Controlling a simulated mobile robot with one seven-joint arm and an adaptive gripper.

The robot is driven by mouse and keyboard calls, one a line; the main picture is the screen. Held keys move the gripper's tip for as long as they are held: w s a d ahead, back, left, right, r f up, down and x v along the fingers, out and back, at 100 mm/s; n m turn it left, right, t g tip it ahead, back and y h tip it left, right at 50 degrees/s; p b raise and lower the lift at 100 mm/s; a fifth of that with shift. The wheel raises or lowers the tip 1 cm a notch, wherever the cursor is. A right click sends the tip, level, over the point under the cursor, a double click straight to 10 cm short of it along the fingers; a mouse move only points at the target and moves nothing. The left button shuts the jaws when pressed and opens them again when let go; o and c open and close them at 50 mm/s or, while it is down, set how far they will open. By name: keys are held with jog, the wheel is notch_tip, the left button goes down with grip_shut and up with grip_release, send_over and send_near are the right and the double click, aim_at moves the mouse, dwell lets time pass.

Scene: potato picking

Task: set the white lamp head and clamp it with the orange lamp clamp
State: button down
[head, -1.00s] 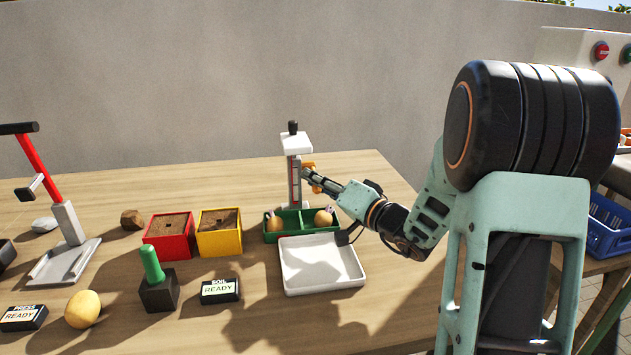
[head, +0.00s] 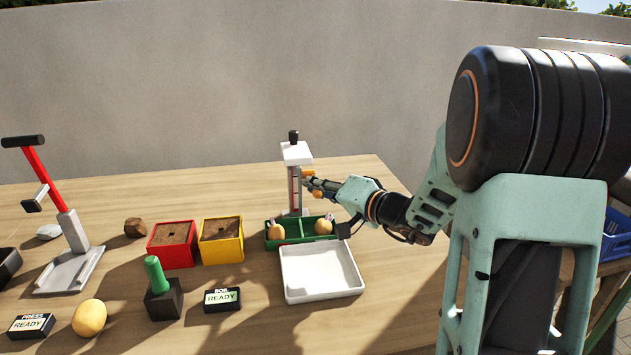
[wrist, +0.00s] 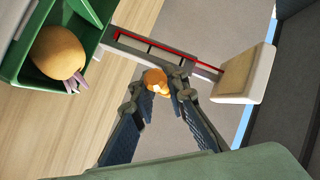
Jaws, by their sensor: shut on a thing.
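The white lamp head (head: 296,153) sits at the top of an upright post with a red stripe (head: 295,190). In the wrist view the lamp head (wrist: 245,74) is a pale block at the right end of the post (wrist: 160,50). The orange lamp clamp (head: 308,174) is on the right side of the post, below the head. My gripper (head: 311,184) reaches it from the right. In the wrist view my gripper's fingers (wrist: 160,92) close in on the orange clamp (wrist: 154,76) beside the post. The fingers partly hide the clamp.
A green two-part tray (head: 305,237) holding sprouted potatoes stands at the post's foot. A white tray (head: 322,297) lies in front. Red (head: 172,258) and yellow (head: 222,254) soil boxes stand to the left. A red-handled press (head: 70,225) is farther left.

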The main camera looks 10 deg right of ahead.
jog(key=r+m+g+p, duration=0.1)
jog(key=r+g+p, duration=0.1)
jog(key=p, duration=0.2)
jog(key=shift+h, duration=0.3)
jog(key=g+p, duration=0.1)
jog(key=p, duration=0.1)
jog(key=r+g+p, duration=0.1)
jog(key=p, duration=0.2)
jog(key=shift+m+h, duration=0.3)
jog(key=shift+m, duration=0.1)
jog(key=g+p, duration=0.1)
jog(key=p, duration=0.1)
jog(key=g+p, duration=0.1)
jog(key=p, duration=0.2)
jog(key=m+p, duration=0.1)
jog(key=p, duration=0.2)
jog(key=shift+w+r+g, duration=0.25)
jog(key=shift+r+g, duration=0.05)
jog(key=shift+g, duration=0.1)
jog(key=shift+p, duration=0.35)
jog(key=shift+f+g+h+p, duration=0.1)
jog(key=shift+g+h+p, duration=0.25)
jog(key=shift+p, duration=0.35)
jog(key=c, duration=2)
grip_release()
jog(key=shift+v, duration=4)
